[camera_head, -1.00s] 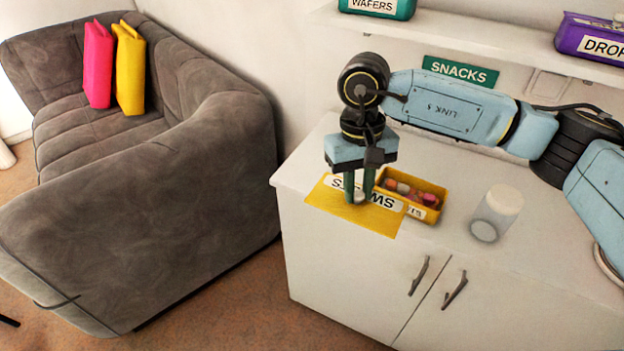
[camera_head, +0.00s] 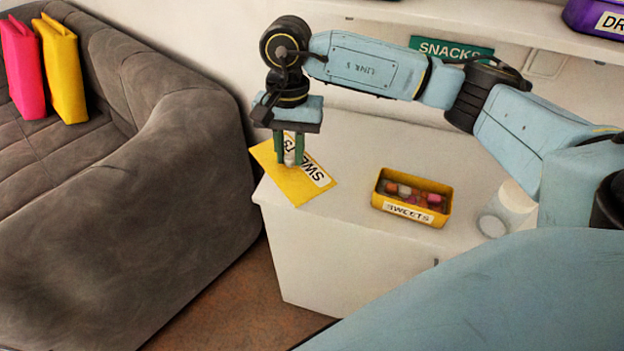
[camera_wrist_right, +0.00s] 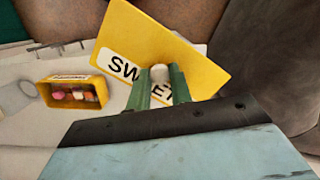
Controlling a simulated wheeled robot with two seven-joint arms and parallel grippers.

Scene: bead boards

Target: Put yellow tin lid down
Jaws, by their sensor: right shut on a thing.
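My right gripper (camera_head: 288,162) is shut on the pale knob of the yellow tin lid (camera_head: 294,188), which bears a white SWEETS label. The lid is at the left end of the white cabinet top, partly past its left edge in the picture. I cannot tell its exact height above the top. In the right wrist view the lid (camera_wrist_right: 203,75) spreads beyond my right gripper (camera_wrist_right: 161,75), with the fingers around the knob. The open yellow SWEETS tin (camera_head: 440,213) stands to the right with several sweets inside. My left gripper is out of view.
The cabinet top (camera_head: 345,160) is clear between lid and tin. A shelf (camera_head: 450,20) runs above. A grey sofa (camera_head: 150,230) is at the left.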

